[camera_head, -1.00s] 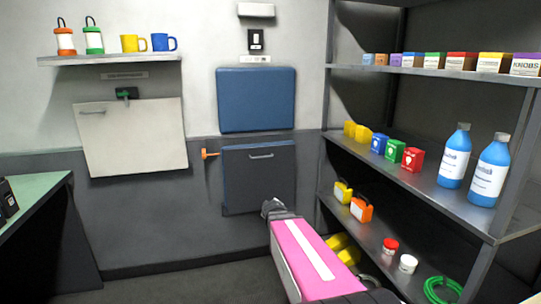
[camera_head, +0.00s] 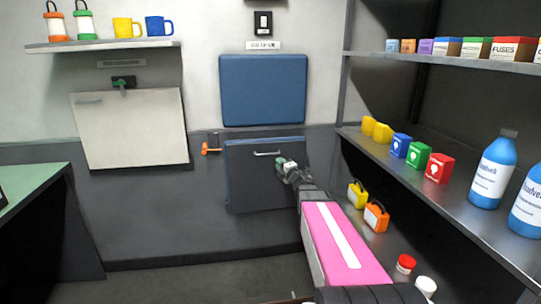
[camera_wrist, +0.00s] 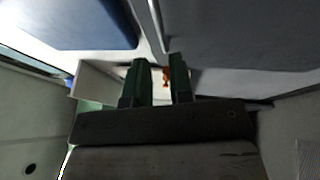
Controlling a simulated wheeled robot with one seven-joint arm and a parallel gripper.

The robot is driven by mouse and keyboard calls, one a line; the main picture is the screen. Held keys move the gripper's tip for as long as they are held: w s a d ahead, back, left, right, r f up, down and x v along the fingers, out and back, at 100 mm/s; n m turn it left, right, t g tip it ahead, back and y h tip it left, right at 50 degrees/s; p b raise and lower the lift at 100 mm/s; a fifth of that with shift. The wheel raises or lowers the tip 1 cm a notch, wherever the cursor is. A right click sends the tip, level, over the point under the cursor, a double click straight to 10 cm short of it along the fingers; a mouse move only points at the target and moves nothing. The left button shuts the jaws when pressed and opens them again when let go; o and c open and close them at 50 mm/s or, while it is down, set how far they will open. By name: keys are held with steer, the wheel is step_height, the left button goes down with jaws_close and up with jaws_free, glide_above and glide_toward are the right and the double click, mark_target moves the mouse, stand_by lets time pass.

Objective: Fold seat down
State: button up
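The folded-up seat (camera_head: 262,190) is a dark grey panel with blue edges, upright against the wall. A light bar handle (camera_head: 267,153) runs near its top. The blue backrest (camera_head: 263,90) is above it. An orange latch (camera_head: 210,149) sits on the wall just left of the seat. My gripper (camera_head: 284,163) is in front of the seat's upper right part, close to the handle's right end; I cannot tell if it touches. In the wrist view my gripper (camera_wrist: 162,72) has two dark green fingers standing apart with nothing clearly held. The orange latch (camera_wrist: 166,77) shows beyond the gap.
A metal shelf unit (camera_head: 470,215) with bottles and boxes stands close on the right of my arm. A white wall panel (camera_head: 130,130) hangs at left under a shelf (camera_head: 105,46) with lanterns and mugs. A green-topped table (camera_head: 30,180) is at far left. The floor before the seat is clear.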

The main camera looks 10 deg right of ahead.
mark_target(270, 154)
steer(key=x, duration=0.9)
steer(key=shift+w, duration=0.1)
jaws_close()
